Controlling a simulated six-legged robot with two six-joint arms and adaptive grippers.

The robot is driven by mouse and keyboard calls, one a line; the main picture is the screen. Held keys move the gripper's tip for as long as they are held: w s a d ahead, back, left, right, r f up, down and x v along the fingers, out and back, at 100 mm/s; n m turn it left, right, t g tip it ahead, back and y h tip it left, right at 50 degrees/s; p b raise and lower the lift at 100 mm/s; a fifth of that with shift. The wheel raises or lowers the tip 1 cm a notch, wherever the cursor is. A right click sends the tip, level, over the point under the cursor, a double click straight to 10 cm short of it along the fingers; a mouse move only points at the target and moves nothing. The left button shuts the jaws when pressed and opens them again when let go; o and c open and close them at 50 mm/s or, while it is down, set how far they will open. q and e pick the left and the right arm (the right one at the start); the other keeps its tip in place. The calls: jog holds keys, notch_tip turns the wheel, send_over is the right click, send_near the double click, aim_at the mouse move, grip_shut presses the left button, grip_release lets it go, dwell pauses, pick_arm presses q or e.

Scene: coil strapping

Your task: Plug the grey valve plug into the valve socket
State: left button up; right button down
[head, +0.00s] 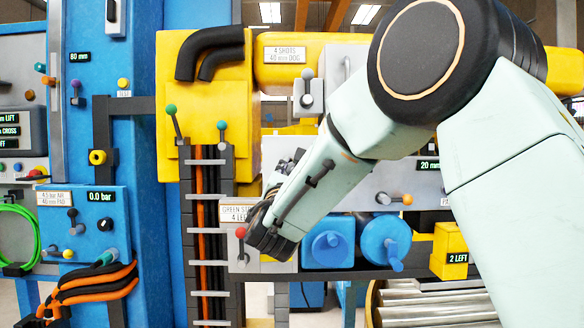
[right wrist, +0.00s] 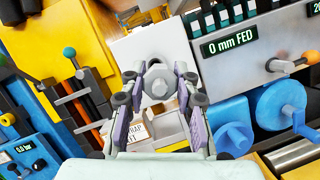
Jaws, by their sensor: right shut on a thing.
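My right gripper (right wrist: 160,78) is shut on a grey rounded piece, which I take to be the grey valve plug (right wrist: 158,86). It sits between the two purple-grey fingers in the right wrist view, in front of a pale plate (right wrist: 150,52). The plug is hidden there by the gripper and arm. I cannot make out the valve socket for sure in either view. My left gripper is not in view.
A yellow block with black hoses (head: 212,62) and a green-knobbed lever (head: 172,118) stand left of my arm. Metal rollers (head: 440,308) are below. A blue panel (head: 85,225) with orange-black hoses is at left.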

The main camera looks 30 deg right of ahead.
jog(key=shift+a+r+t, duration=0.2)
jog(key=shift+t, duration=0.1)
jog(key=shift+f+b, duration=0.2)
jog(key=shift+b, duration=0.65)
jog(key=shift+w+d+r, duration=0.1)
jog(key=shift+w+d, duration=0.2)
jog(key=shift+w, duration=0.35)
jog(key=shift+w+d, duration=0.6)
jog(key=shift+w, duration=0.3)
jog(key=shift+w+d, duration=0.55)
jog(key=shift+w, duration=0.35)
jog(key=shift+b, duration=0.4)
jog(key=shift+b, duration=0.3)
